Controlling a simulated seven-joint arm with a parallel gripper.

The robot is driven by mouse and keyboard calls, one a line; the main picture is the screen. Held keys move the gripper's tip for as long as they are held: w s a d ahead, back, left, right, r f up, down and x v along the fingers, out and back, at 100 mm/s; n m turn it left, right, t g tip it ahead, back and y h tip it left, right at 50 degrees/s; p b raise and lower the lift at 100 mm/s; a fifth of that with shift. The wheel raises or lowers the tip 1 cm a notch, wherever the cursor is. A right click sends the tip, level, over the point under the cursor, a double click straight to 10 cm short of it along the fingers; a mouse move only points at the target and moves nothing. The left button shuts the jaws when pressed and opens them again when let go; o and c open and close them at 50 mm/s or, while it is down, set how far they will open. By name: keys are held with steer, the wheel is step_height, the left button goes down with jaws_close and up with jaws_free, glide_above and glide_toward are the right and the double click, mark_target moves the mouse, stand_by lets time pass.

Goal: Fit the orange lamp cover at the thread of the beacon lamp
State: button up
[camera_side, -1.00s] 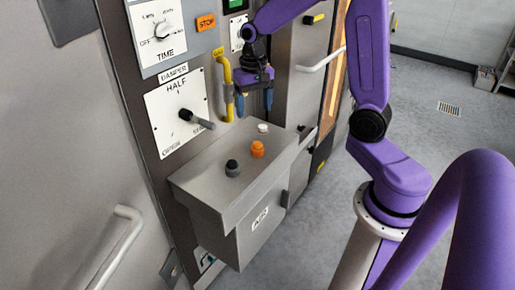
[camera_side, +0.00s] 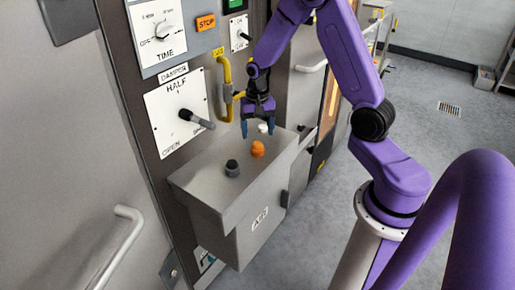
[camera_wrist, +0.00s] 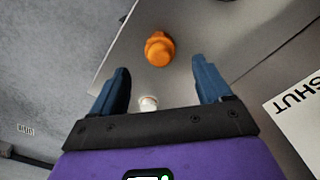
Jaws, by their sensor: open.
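The orange lamp cover (camera_side: 257,149) stands on top of the grey box, between a dark grey knob-like piece and a white piece. In the wrist view the orange cover (camera_wrist: 159,48) lies ahead of the fingertips, a little left of the midline between them. My gripper (camera_side: 259,130) is open and empty above the box, close to the orange cover; its blue fingers (camera_wrist: 163,76) are spread apart in the wrist view. The white piece (camera_side: 263,127) is partly behind my gripper; it also shows between the fingers (camera_wrist: 148,103). I cannot tell which piece has the beacon lamp's thread.
The dark grey piece (camera_side: 232,168) stands on the box (camera_side: 215,188) nearer the camera. The oven front behind carries a damper lever (camera_side: 196,118), a yellow pipe (camera_side: 226,88) and a time dial (camera_side: 162,29). Open floor lies to the right.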

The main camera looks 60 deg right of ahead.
mark_target(257, 143)
steer(key=shift+f, duration=3.35)
steer(key=c, duration=1.1)
